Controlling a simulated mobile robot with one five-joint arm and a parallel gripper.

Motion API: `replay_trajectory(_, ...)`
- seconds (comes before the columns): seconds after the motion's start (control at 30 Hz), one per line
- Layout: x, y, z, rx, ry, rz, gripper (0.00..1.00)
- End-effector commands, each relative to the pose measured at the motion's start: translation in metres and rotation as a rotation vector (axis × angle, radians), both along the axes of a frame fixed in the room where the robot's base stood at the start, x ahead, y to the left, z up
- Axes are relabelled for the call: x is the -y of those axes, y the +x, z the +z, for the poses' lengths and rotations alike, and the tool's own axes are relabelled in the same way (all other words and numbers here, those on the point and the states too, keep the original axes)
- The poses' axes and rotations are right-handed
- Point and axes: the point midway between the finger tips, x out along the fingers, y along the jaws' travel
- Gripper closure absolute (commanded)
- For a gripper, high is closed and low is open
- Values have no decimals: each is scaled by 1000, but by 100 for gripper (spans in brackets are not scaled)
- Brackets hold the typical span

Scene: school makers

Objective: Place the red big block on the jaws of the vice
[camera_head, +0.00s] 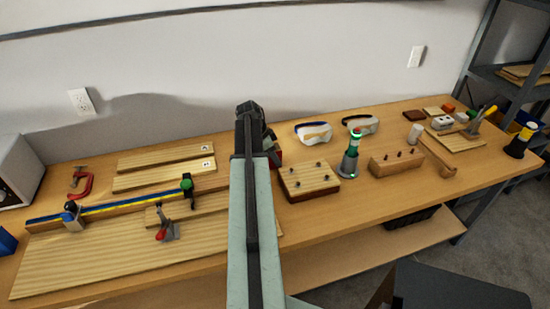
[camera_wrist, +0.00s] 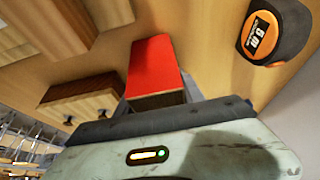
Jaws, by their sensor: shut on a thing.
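The red big block (camera_wrist: 155,62) has a bright red face and a wood-coloured end in the wrist view. My gripper (camera_wrist: 158,98) is shut on it, with dark finger parts at its two sides. In the head view my arm hides most of the gripper (camera_head: 269,142). Only a small dark red patch, likely the block (camera_head: 276,157), shows just right of the arm's end. I cannot make out the vice or its jaws in either view. I cannot tell whether the block touches the bench.
A pegged wooden block (camera_head: 309,180) stands right of my arm; a green-topped tool (camera_head: 351,155) is beyond it. Goggles (camera_head: 313,132) lie behind. A tape measure (camera_wrist: 275,32) is near the gripper. Clamps and boards (camera_head: 110,250) cover the bench's left side.

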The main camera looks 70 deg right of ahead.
Motion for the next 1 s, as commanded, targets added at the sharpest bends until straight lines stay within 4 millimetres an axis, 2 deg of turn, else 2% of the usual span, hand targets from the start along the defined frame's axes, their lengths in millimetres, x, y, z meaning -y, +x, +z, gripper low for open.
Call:
replay_trajectory(0.17, 0, 0, -4, 0, 0, 1, 100)
replay_trajectory(0.2, 0, 0, -3, 0, 0, 1, 49)
replay_trajectory(0.27, 0, 0, -3, 0, 0, 1, 33)
replay_trajectory(0.67, 0, 1, 2, 0, 0, 1, 33)
replay_trajectory(0.87, -6, 7, 28, 0, 0, 2, 33)
replay_trajectory(1.0, -13, 16, 58, 0, 0, 3, 33)
